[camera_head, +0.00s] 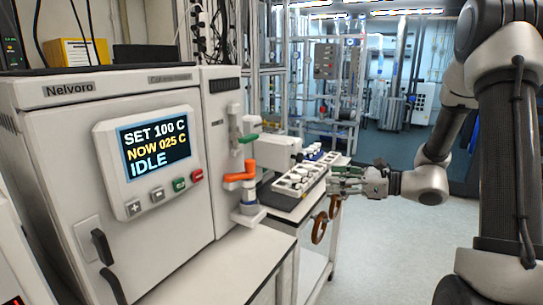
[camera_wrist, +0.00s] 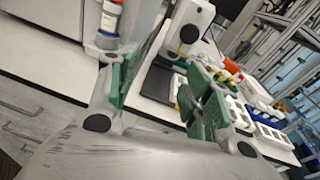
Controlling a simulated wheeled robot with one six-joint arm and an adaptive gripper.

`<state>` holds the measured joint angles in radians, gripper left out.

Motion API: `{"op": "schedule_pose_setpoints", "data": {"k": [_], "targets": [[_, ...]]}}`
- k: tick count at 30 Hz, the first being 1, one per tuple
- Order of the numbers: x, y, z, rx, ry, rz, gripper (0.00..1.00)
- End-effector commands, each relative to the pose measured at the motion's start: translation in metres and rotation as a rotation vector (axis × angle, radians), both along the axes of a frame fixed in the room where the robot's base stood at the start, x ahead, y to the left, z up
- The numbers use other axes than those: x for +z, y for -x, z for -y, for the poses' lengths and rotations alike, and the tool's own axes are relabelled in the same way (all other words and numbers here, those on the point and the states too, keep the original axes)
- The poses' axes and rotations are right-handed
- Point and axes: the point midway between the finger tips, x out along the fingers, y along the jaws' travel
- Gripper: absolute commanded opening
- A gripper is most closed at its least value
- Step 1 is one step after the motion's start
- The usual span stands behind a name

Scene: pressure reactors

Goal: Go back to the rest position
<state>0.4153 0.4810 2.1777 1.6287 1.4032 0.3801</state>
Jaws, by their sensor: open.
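My gripper (camera_head: 352,181) is in the head view, right of the bench, level with the white tray and apart from it. Its green-padded fingers also show in the wrist view (camera_wrist: 160,95), spread apart with nothing between them. My arm reaches in from the right side of the head view. The white reactor cabinet marked Nelvoro (camera_head: 60,150) fills the left. Its screen (camera_head: 155,146) reads SET 100 C, NOW 025 C, IDLE.
An orange-handled valve (camera_head: 240,177) stands at the cabinet's right side. A white tray (camera_head: 284,188) with several small items lies on the bench behind it. Brown rings (camera_head: 319,228) hang at the bench side. The floor (camera_head: 385,245) right of the bench is clear.

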Motion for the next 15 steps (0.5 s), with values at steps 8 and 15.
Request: {"op": "schedule_pose_setpoints", "data": {"k": [8, 15], "targets": [[-0.045, 0.138, 0.012, 0.492, 0.496, 0.096, 0.50], [-0.028, 0.228, 0.075, 1.002, 1.035, 0.378, 0.50]]}}
